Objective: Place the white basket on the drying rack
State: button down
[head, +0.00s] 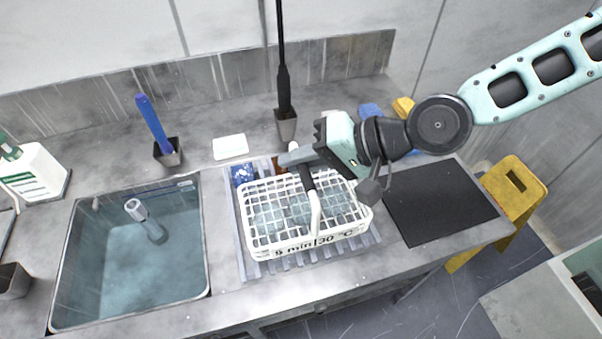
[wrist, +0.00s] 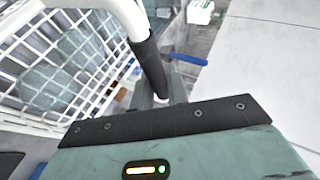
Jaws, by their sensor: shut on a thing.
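The white basket (head: 262,236) is a wire basket with the label "5 min|30 °C" on its front. It is over the grey slatted drying rack (head: 365,240), between the sink and the black mat. Round bluish discs show inside it. My gripper (head: 302,165) is shut on the black grip of the basket's handle. In the wrist view the white basket (wrist: 62,65) is at the left, with its black handle grip at my fingers. The basket looks level. I cannot tell whether its underside touches the rack.
A sink (head: 180,265) with water and a faucet lies to the left. A black mat (head: 440,200) lies to the right. Behind are a white block (head: 230,146), a blue-handled tool (head: 153,122) and a black-handled tool (head: 284,95) in holders. A yellow stool (head: 514,190) stands at the right.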

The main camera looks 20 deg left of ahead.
jog(key=shift+f, duration=1.9)
jog(key=c, duration=1.8)
grip_release()
jog(key=shift+f, duration=0.15)
jog(key=o, duration=0.4)
jog(key=shift+o, duration=0.2)
jog(key=shift+r, duration=0.25)
jog(key=s+v, duration=0.1)
jog(key=v, duration=1.1)
jog(key=shift+w, duration=0.45)
